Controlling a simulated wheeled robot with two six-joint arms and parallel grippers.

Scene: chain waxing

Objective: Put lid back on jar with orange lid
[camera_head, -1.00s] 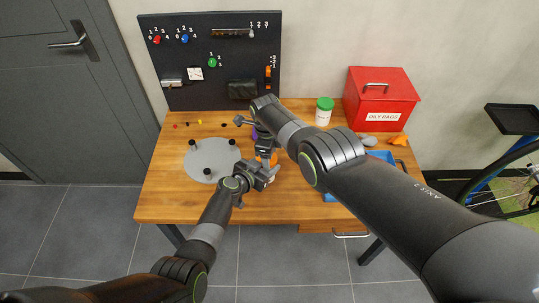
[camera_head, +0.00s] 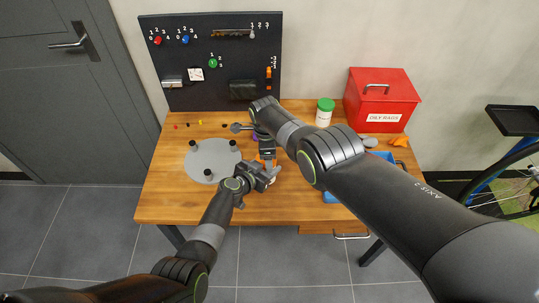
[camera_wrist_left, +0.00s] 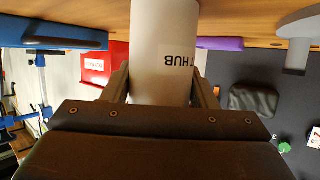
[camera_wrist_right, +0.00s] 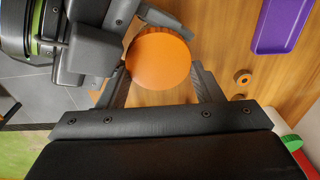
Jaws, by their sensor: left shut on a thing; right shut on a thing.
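The white jar (camera_wrist_left: 165,60) is held between the fingers of my left gripper (camera_wrist_left: 160,85), its label upside down in the left wrist view. In the head view my left gripper (camera_head: 266,176) is over the table's front part. The round orange lid (camera_wrist_right: 158,60) is between the fingers of my right gripper (camera_wrist_right: 160,82), seen from above, with my left gripper close beside it. In the head view my right gripper (camera_head: 265,150) is just behind the left one. The jar's rim is hidden, so I cannot tell whether the lid touches it.
A purple tray (camera_wrist_right: 283,25) lies on the wooden table (camera_head: 160,205). A grey disc (camera_head: 212,160) with black posts is at left. A pegboard (camera_head: 225,40) stands behind.

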